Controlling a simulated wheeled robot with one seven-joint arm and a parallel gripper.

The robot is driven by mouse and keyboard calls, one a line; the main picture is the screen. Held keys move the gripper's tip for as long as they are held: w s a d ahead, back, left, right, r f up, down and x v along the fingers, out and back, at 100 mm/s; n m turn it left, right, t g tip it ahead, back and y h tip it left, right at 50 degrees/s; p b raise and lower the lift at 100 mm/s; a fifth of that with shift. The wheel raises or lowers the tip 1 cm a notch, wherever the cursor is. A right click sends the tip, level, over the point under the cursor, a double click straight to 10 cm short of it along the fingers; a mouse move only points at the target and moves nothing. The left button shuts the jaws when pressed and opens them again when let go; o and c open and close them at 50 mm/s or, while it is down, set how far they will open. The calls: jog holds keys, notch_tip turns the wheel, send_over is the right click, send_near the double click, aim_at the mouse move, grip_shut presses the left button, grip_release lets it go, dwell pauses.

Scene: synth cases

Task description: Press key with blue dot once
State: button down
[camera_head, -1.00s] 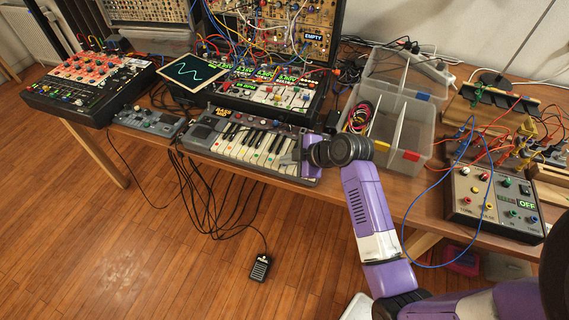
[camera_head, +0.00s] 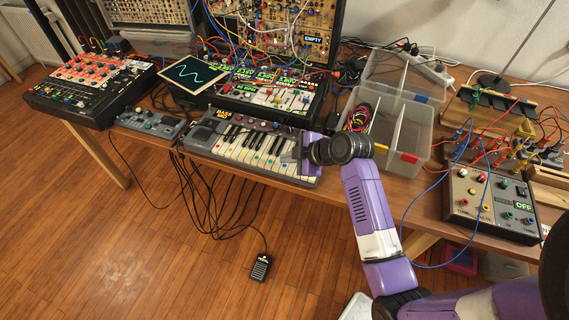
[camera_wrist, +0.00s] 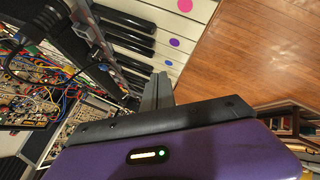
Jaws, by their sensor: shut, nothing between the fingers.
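The keyboard (camera_head: 203,134) is a grey unit with white and black keys along the table's front edge. Several white keys carry coloured dots. In the wrist view, the key with the blue dot (camera_wrist: 168,63) shows just beyond my fingertips, with the purple-dot key (camera_wrist: 175,42) and the pink-dot key (camera_wrist: 185,6) farther up. My gripper (camera_wrist: 159,77) is shut and empty, its tips close to the blue dot. I cannot tell whether they touch the key. In the head view, my gripper (camera_head: 296,152) is over the keyboard's right end.
A clear divided box (camera_head: 412,128) stands right of the keyboard. A small grey device (camera_head: 150,123) lies to its left, and a synth with lit displays (camera_head: 262,92) stands behind. A control box reading OFF (camera_head: 492,205) is at the right. Cables hang below the table edge.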

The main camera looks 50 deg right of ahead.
aim_at(287, 167)
jog(key=shift+r, duration=0.1)
notch_tip(287, 167, up, 5)
jog(key=p, duration=0.4)
dwell(1.1)
